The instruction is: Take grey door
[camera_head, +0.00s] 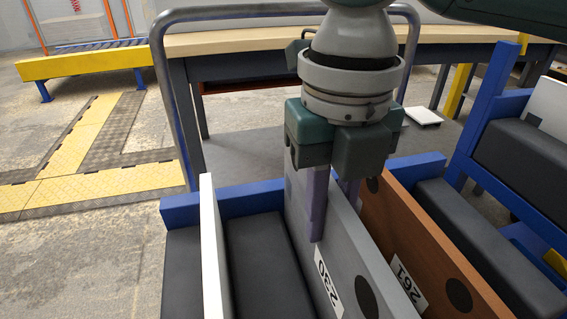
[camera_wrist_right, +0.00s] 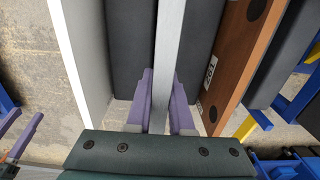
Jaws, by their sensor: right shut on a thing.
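The grey door (camera_head: 335,245) is a light grey panel with dark round holes and a white label reading 230. It stands on edge in a cart with dark padded dividers. My right gripper (camera_head: 330,205) points down and is shut on its top edge near the far end, one purple finger on each side. In the right wrist view the grey door (camera_wrist_right: 168,60) runs between the purple fingers. A purple finger-like part, apparently of my left gripper (camera_wrist_right: 28,137), shows at the left edge of that view; its opening cannot be told.
A brown board (camera_head: 400,225) labelled 261 stands close to the right of the grey door. A white board (camera_head: 211,250) stands to the left. A blue rack (camera_head: 485,110) is at the right. A wooden-topped table (camera_head: 220,43) stands behind. Floor at the left is clear.

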